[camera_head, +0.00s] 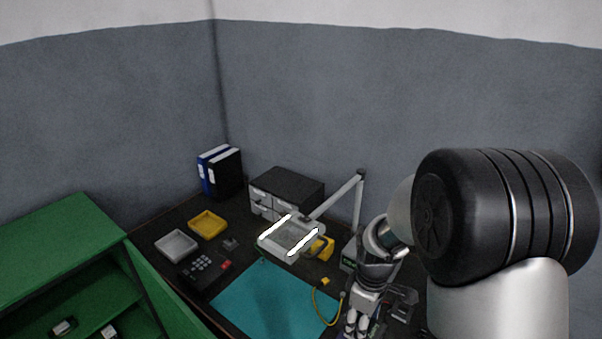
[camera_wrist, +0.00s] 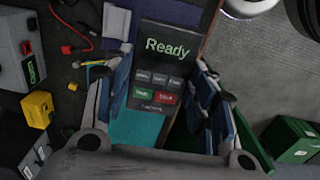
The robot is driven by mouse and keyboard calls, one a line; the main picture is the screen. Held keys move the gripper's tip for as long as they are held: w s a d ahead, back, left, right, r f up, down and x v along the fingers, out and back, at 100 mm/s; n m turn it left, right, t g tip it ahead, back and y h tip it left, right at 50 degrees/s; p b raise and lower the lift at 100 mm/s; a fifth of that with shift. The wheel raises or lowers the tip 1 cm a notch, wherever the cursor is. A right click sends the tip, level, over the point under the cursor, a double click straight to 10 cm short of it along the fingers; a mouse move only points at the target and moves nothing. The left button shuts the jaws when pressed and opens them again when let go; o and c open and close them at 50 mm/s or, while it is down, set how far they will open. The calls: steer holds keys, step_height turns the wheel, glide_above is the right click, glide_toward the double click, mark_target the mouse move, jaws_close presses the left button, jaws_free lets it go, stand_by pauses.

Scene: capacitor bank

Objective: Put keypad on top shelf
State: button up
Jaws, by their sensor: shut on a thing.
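A dark keypad (camera_wrist: 163,58) with a lit green "Ready" display and rows of grey, green and red buttons sits between the fingers of my gripper (camera_wrist: 162,80) in the wrist view. The blue-padded fingers are shut on its two sides. In the head view my gripper (camera_head: 356,322) is low, at the right edge of the teal mat, and the keypad in it cannot be made out. The green shelf unit (camera_head: 65,232) stands at the left front; its flat top and an open compartment with small items show.
The teal mat (camera_head: 270,298) lies on the dark bench. A lamp (camera_head: 290,235) on a jointed arm hangs over it. A black button device (camera_head: 200,268), grey tray (camera_head: 176,244), yellow tray (camera_head: 207,224), binders (camera_head: 219,173) and drawer box (camera_head: 285,191) stand farther left and back.

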steer(key=m, duration=0.4)
steer(key=r+m, duration=0.1)
steer(key=m, duration=0.1)
steer(key=shift+s+r, duration=0.1)
steer(key=shift+s, duration=0.2)
steer(key=m, duration=0.5)
steer(key=shift+s+a+r, duration=0.1)
steer(key=shift+s+r, duration=0.15)
steer(key=shift+r, duration=0.05)
steer(key=f+n, duration=0.1)
steer(key=n, duration=0.1)
steer(key=w+n+p, duration=0.1)
steer(key=n, duration=0.1)
steer(key=w+f+n+p, duration=0.1)
steer(key=n, duration=0.1)
steer(key=shift+d+f+n, duration=0.2)
steer(key=shift+f+n, duration=0.1)
steer(key=shift+f, duration=0.05)
steer(key=f+n, duration=0.1)
steer(key=n+p, duration=0.1)
steer(key=n, duration=0.1)
steer(key=shift+w+f+n, duration=0.3)
steer(key=shift+f, duration=0.05)
steer(key=shift+d+f, duration=0.1)
steer(key=shift+f, duration=0.15)
steer(key=shift+n, duration=0.3)
step_height(320, 180, down, 20)
steer(key=b, duration=0.5)
steer(key=shift+w, duration=0.1)
